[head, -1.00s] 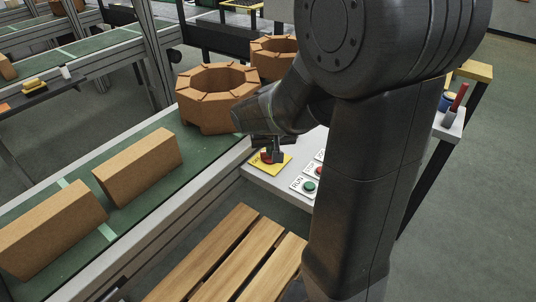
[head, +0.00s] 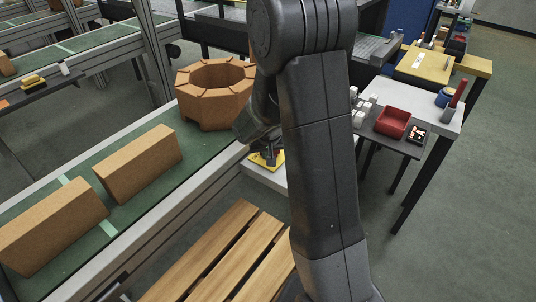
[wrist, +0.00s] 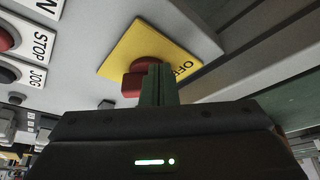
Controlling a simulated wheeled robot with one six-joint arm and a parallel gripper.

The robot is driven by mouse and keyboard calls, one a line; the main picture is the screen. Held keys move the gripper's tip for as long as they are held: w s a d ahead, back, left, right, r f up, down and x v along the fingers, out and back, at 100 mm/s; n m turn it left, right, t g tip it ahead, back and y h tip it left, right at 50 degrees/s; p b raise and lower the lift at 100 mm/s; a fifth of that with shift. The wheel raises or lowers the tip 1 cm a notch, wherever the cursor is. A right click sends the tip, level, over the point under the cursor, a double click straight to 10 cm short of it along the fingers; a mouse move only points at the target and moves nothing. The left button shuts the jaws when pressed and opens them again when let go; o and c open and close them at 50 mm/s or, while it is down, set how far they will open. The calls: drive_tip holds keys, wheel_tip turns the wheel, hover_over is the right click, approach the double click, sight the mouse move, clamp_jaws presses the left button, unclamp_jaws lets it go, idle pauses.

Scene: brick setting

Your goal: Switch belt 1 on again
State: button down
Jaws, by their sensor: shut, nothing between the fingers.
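The switch is a red knob (wrist: 144,72) on a yellow plate (wrist: 128,46) marked OFF, seen in the wrist view. My gripper (wrist: 158,86) is shut and empty, its fingers right by the knob and overlapping its right part in that view. I cannot tell whether they touch it. In the head view the yellow plate (head: 278,160) shows partly behind my gripper (head: 268,160). The green belt (head: 75,205) bears two long brown bricks (head: 137,165) and a ring-shaped brick stack (head: 212,95). I cannot tell whether the belt moves.
Beside the plate in the wrist view are a STOP label (wrist: 41,46), a JOG label (wrist: 36,76) and round buttons. My arm hides most of the panel in the head view. A red bin (head: 392,122) stands right of my arm, and a slatted wooden pallet (head: 225,255) lies in front.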

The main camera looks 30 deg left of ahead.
drive_tip(key=shift+w+a, duration=0.25)
drive_tip(key=shift+w, duration=0.05)
drive_tip(key=shift+f+b, duration=0.1)
drive_tip(key=shift+b, duration=0.5)
